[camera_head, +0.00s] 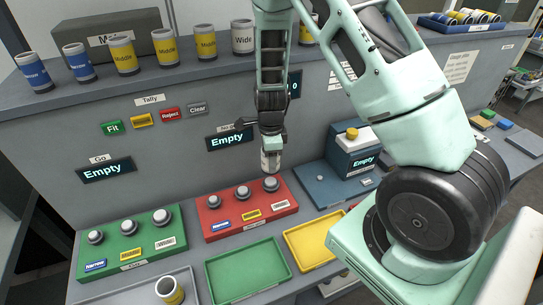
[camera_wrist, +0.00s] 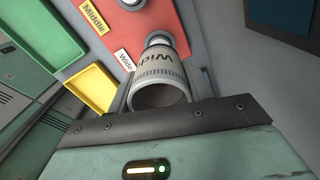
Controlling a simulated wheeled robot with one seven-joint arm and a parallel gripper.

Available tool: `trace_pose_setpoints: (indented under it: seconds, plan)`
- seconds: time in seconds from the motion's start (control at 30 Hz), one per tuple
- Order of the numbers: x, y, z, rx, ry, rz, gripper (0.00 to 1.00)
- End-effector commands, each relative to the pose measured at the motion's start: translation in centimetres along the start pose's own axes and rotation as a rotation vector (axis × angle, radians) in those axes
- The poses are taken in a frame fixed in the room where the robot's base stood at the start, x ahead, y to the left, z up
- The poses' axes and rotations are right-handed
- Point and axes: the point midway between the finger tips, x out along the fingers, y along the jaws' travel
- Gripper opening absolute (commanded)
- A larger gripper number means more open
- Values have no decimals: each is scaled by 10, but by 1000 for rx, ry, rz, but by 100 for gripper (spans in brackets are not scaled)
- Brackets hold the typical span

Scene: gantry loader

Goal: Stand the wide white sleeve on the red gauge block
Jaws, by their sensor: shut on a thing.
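My gripper (camera_head: 270,150) is shut on the wide white sleeve (camera_head: 270,160) and holds it over the right end of the red gauge block (camera_head: 228,222). In the wrist view the sleeve (camera_wrist: 160,77) shows its "Wide" print and open near end between the fingers. The block's right post (camera_head: 271,184), by the "Wide" label, shows just below the sleeve. In the wrist view this post (camera_wrist: 158,38) shows just past the sleeve's far end. They look close and nearly lined up; I cannot tell whether they touch. The block's other two posts are bare.
A green block (camera_head: 130,245) with bare posts stands left. A green tray (camera_head: 248,270) and yellow tray (camera_head: 312,243) lie in front. A blue unit (camera_head: 355,150) stands right of the red block. Several sleeves, including a white one (camera_head: 243,37), stand on the shelf behind.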

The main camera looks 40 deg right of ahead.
Motion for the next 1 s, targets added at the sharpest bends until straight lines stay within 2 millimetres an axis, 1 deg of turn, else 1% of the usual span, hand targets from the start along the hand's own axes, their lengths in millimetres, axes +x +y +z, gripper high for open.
trace_pose_setpoints:
  seconds: [1.0]
  plan:
    - [56,0,0,1,-1,-1,9]
